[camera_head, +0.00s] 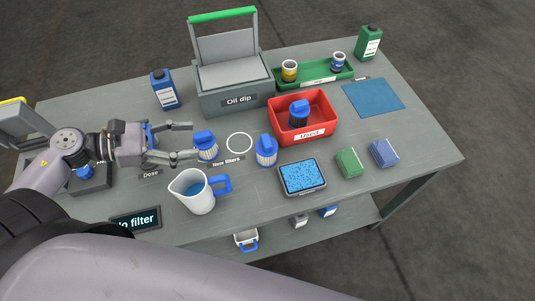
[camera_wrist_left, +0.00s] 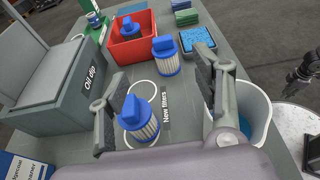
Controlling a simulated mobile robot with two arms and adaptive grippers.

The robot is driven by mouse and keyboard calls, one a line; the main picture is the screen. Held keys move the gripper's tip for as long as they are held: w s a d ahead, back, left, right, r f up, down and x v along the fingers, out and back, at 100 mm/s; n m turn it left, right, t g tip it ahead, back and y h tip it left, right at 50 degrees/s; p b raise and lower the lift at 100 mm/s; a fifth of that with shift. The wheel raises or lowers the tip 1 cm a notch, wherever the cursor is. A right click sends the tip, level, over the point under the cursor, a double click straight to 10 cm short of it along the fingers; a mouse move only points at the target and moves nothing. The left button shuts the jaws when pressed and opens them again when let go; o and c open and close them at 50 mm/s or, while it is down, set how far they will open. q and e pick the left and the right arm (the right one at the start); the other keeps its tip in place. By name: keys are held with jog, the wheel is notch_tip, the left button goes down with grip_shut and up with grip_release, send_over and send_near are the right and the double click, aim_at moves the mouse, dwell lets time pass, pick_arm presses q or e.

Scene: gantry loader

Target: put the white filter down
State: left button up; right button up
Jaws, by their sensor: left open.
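A white pleated filter with a blue cap (camera_head: 207,148) stands upright on the table by the "New filters" label. It also shows in the left wrist view (camera_wrist_left: 140,122), on a white ring. My left gripper (camera_head: 190,141) is open at its left side; in the left wrist view its fingers are spread apart, the filter nearer the left one. A second white filter (camera_head: 266,151) stands to the right, past an empty white ring (camera_head: 239,143). A third blue-capped filter (camera_head: 299,112) is in the red "Used" bin (camera_head: 329,126). A dark jointed part at the wrist view's right edge may be my right gripper (camera_wrist_left: 303,76); its jaws are unclear.
A jug of blue liquid (camera_head: 196,196) stands close in front of the left gripper. The "Oil dip" box (camera_head: 238,99) is behind, lid raised. A blue sponge tray (camera_head: 302,178) and green and blue blocks (camera_head: 349,163) lie right. A blue bottle (camera_head: 165,90) stands back left.

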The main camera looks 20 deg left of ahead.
pick_arm(q)
jog(key=f, duration=0.2)
jog(key=b, duration=0.3)
send_near(262, 142)
jog(key=w+d, duration=0.2)
jog(key=shift+s+d+p+x, duration=0.15)
jog(key=shift+p+x, duration=0.15)
jog(key=shift+x, duration=1.05)
jog(key=shift+s+d+p+x, duration=0.1)
jog(key=shift+p+x, duration=0.2)
jog(key=shift+x, duration=1.05)
jog(key=shift+w+d, duration=0.15)
jog(key=shift+d, duration=0.1)
jog(key=shift+f, duration=0.1)
pick_arm(e)
jog(key=f, duration=0.1)
jog(key=w+f, duration=0.1)
jog(key=shift+w+a+f, duration=0.15)
jog(key=shift+w+f, duration=0.05)
jog(key=shift+f, duration=0.15)
pick_arm(q)
grip_shut()
